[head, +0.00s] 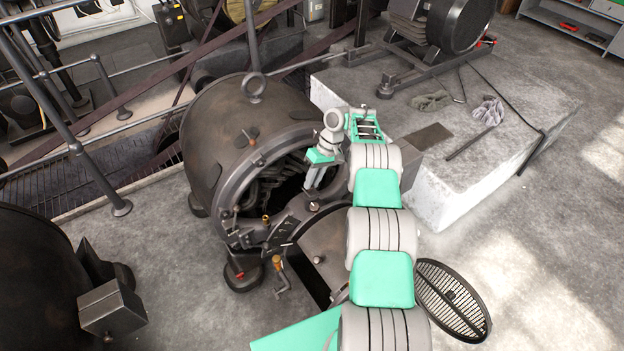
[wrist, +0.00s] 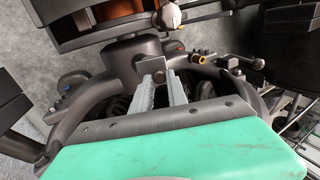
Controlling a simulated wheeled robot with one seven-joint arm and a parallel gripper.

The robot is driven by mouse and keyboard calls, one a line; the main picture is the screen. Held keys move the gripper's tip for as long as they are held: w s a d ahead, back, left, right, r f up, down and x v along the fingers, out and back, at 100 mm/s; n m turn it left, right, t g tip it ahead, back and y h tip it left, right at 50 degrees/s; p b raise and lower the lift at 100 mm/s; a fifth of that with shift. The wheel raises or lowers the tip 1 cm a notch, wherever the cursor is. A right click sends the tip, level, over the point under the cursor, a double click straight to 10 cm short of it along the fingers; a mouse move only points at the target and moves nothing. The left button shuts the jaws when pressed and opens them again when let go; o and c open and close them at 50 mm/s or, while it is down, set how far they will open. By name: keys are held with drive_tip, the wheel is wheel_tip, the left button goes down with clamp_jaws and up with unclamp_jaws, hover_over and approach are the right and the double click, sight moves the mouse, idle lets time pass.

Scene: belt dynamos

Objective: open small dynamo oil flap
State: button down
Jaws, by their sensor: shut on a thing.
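The small dynamo (head: 222,125) is a dark, rounded drum with an open front ring and a lifting eye on top. A hub and bearing block sit at its front, where my gripper (head: 309,186) points down. In the wrist view my gripper (wrist: 164,80) shows two grey ribbed fingers closed on a small dark metal plate with a round spot, the oil flap (wrist: 168,77), on top of the bearing. The fingers hide part of the flap. I cannot tell how far the flap is tilted. In the head view the flap is too small to make out clearly.
A brass-topped handle (head: 277,262) stands in front of the dynamo. A round black grille (head: 453,300) lies on the floor at right. A concrete plinth (head: 450,185) with gloves (head: 488,110) and another machine is behind. Railings (head: 65,115) and belts run at left.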

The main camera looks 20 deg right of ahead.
sight(315, 194)
drive_tip(key=shift+s, duration=0.1)
drive_tip(key=c, duration=1.3)
unclamp_jaws()
drive_tip(key=shift+s+d, duration=0.1)
drive_tip(key=shift+r, duration=0.1)
wheel_tip(315, 194, up, 2)
drive_tip(key=shift+r, duration=0.2)
drive_tip(key=shift+s+r+b, duration=0.25)
drive_tip(key=shift+r+b, duration=0.25)
drive_tip(key=shift+r, duration=0.05)
drive_tip(key=shift+s+r+b, duration=0.5)
drive_tip(key=shift+s+b, duration=0.05)
drive_tip(key=shift+b, duration=0.05)
drive_tip(key=s+a+r+b, duration=0.1)
drive_tip(key=s+a+r, duration=0.2)
drive_tip(key=s+r, duration=0.5)
drive_tip(key=s, duration=0.4)
drive_tip(key=shift+r, duration=0.15)
